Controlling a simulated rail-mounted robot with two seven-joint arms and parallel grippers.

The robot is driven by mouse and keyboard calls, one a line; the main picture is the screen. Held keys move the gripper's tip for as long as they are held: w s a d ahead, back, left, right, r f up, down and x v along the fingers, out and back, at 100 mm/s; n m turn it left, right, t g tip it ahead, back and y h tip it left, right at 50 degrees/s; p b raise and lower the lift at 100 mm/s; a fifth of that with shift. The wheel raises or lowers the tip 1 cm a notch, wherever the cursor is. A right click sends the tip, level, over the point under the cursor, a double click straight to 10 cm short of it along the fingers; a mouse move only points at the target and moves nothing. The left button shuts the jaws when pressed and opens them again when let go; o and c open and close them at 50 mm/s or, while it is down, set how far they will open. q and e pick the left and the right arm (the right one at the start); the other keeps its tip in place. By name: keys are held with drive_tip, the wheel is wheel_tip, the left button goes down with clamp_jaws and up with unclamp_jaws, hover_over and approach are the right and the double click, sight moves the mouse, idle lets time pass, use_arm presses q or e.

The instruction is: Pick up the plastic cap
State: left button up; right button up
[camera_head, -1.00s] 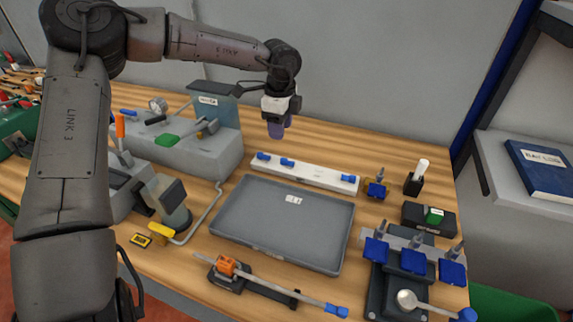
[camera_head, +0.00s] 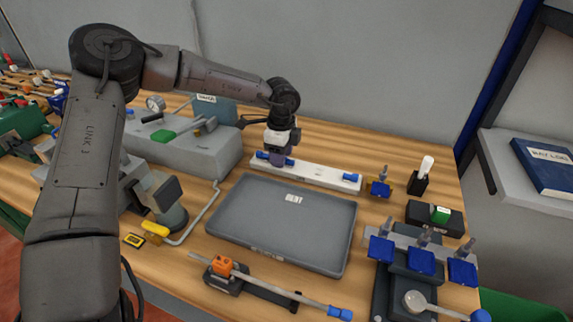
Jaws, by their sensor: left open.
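A white strip (camera_head: 318,175) lies behind the grey tray and carries small blue plastic pieces, which look like caps. One blue piece (camera_head: 350,178) sits near its right end, clear of the gripper. Another blue piece (camera_head: 262,156) is at its left end, and a third (camera_head: 289,162) is partly hidden by my gripper. My left gripper (camera_head: 277,155) points down at the left part of the strip, at or just above these two pieces. It is open; its fingertips are small and partly hidden, so contact cannot be told. My right gripper is not in view.
An empty-looking grey tray (camera_head: 285,258) with a small white label lies mid-table. A grey bench fixture (camera_head: 185,150) stands left of the gripper. Blue-fronted holders (camera_head: 421,261) and a black stand with a white-topped item (camera_head: 421,178) are at right. Bare wood shows behind the strip.

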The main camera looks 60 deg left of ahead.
use_arm(q)
drive_tip(key=shift+f, duration=0.15)
clamp_jaws()
idle(0.4)
wheel_tip(320, 180, up, 10)
drive_tip(key=p, duration=0.3)
idle(0.4)
